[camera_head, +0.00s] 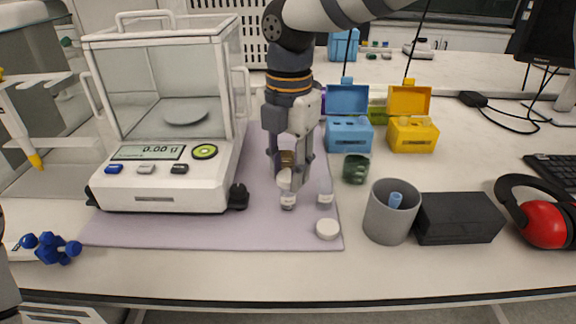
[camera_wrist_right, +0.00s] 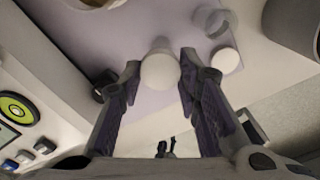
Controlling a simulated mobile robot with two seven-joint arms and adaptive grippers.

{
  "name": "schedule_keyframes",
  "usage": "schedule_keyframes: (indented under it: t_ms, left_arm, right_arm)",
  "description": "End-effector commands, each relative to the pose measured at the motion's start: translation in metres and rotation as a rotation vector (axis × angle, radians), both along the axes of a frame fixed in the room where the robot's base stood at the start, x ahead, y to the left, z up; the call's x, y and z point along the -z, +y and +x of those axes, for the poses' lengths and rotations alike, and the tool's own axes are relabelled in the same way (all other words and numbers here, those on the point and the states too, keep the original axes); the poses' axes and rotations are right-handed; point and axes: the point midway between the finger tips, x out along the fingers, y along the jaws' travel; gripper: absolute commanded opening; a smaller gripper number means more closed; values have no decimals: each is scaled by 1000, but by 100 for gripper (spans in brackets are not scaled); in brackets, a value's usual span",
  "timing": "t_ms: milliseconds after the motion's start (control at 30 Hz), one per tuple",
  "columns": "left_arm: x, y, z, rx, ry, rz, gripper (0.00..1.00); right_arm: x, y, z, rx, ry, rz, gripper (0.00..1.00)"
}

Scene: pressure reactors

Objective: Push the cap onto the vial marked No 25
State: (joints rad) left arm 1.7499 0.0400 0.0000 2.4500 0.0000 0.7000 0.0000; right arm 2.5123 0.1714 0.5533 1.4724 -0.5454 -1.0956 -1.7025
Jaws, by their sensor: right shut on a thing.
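My right gripper (camera_head: 287,180) points down over the mauve mat, right of the balance. It is shut on a white round cap (camera_head: 284,179), which also shows between the fingertips in the wrist view (camera_wrist_right: 160,71). A small clear vial (camera_head: 288,201) with a white label stands upright directly below the held cap; whether they touch I cannot tell. Another small labelled vial (camera_head: 325,197) stands to its right. A loose white cap (camera_head: 328,229) lies near the mat's front right corner and shows in the wrist view (camera_wrist_right: 225,61). The label numbers are too small to read. My left gripper is out of view.
The balance (camera_head: 160,178) stands close on the left. A grey cup (camera_head: 390,212), black box (camera_head: 460,218) and dark green jar (camera_head: 356,168) stand right of the mat (camera_head: 200,233). Blue (camera_head: 348,135) and yellow (camera_head: 412,136) boxes are open behind.

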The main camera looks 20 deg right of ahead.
Motion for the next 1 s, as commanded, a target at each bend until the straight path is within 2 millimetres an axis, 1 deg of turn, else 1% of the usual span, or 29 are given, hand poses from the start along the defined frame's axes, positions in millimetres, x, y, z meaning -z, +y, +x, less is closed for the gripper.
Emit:
schedule_keyframes:
  t_ms: [233,300,367,567,600,667,700,1000]
  left_arm:
    - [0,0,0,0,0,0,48]
    - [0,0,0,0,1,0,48]
    - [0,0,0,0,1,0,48]
    - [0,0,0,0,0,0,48]
    - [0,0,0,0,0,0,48]
    - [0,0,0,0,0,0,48]
    - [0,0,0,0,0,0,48]
    - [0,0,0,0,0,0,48]
  right_arm:
    - [0,0,0,0,0,0,23]
    - [0,0,0,0,0,0,42]
    - [0,0,0,0,0,0,54]
    - [0,0,0,0,0,0,54]
    - [0,0,0,0,0,0,56]
    - [0,0,0,0,0,0,70]
    - [0,0,0,0,0,0,74]
    - [-1,0,0,0,0,0,74]
